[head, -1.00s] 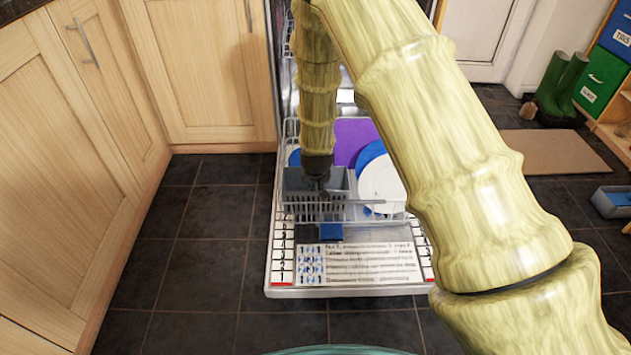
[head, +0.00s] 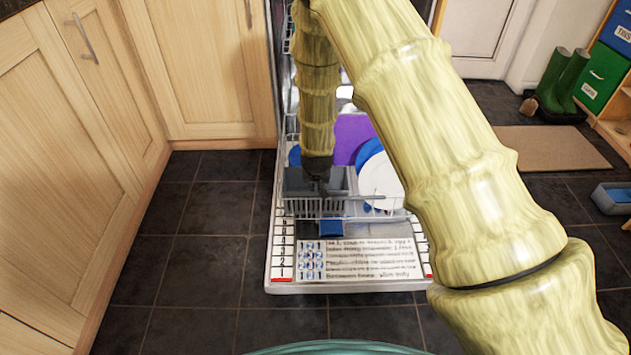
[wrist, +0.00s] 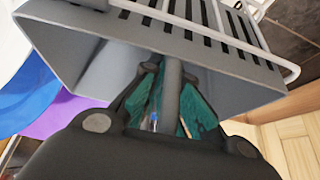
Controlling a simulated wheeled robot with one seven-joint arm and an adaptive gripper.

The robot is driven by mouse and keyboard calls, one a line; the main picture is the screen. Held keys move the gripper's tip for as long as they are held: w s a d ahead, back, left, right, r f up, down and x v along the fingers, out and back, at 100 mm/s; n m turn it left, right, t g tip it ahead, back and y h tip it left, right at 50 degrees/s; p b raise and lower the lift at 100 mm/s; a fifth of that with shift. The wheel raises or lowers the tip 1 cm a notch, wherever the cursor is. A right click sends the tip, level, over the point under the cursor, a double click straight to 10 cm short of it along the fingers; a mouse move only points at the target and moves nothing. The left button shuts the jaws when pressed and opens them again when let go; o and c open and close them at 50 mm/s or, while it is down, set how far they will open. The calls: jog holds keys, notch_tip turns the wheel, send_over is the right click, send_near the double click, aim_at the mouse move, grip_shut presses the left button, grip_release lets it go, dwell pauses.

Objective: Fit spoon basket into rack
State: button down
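The spoon basket (head: 297,184) is a grey, slotted box at the front left of the dishwasher's lower rack (head: 372,215). It also fills the top of the wrist view (wrist: 88,45), tilted in the picture. My gripper (head: 318,185) points down into the basket from above. In the wrist view its teal-padded fingers (wrist: 172,95) close on the basket's grey upright handle, one pad on each side. The basket appears within the rack's wire front; whether its base rests on the rack floor is hidden.
A white plate (head: 378,180), a blue plate (head: 369,151) and a purple board (head: 351,135) stand in the rack right of and behind the basket. The open door (head: 350,288) lies below. Wooden cabinets (head: 205,70) stand left. Dark floor in front is clear.

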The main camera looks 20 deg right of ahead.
jog(key=shift+f, duration=0.45)
jog(key=c, duration=1.6)
grip_release()
jog(key=shift+o, duration=0.2)
jog(key=v, duration=1.2)
jog(key=shift+f, duration=0.1)
